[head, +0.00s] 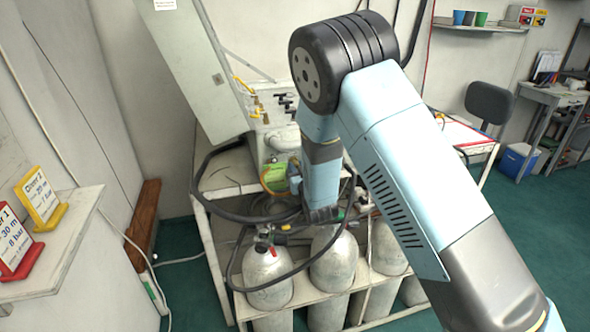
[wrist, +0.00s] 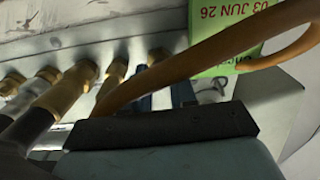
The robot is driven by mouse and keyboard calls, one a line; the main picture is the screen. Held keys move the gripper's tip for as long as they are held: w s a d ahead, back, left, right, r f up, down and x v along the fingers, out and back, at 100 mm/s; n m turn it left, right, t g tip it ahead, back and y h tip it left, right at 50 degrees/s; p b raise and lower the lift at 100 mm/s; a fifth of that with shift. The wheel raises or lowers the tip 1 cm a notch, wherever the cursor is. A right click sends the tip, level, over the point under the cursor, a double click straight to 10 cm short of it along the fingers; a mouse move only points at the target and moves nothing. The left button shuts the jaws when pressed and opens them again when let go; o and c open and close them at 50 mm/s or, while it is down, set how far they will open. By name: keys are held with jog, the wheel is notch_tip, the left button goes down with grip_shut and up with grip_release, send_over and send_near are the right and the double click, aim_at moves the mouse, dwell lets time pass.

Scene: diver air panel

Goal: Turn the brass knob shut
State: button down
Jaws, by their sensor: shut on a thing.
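The air panel (head: 272,140) stands on the bench in the head view, partly behind my arm. In the wrist view, my gripper (wrist: 163,84) reaches toward the panel, with its two dark blue fingers side by side. A brass piece (wrist: 158,56), which I take to be the brass knob, shows at the fingertips. My gripper is shut on it. The grip itself is partly hidden by an orange-brown hose (wrist: 190,60) crossing in front. In the head view my arm hides the fingertips and the knob.
Several brass fittings with dark hoses (wrist: 62,93) line up left of my fingers. A green dated tag (wrist: 240,32) hangs close at the upper right. Grey cylinders (head: 268,272) stand below the bench.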

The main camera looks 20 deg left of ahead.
jog(key=shift+s, duration=0.15)
jog(key=shift+d+f+m, duration=0.1)
jog(key=shift+f+m, duration=0.05)
jog(key=shift+m, duration=4.05)
jog(key=shift+d+f+m, duration=0.1)
jog(key=shift+m, duration=4.1)
jog(key=c, duration=1.2)
grip_release()
jog(key=shift+a+r, duration=0.1)
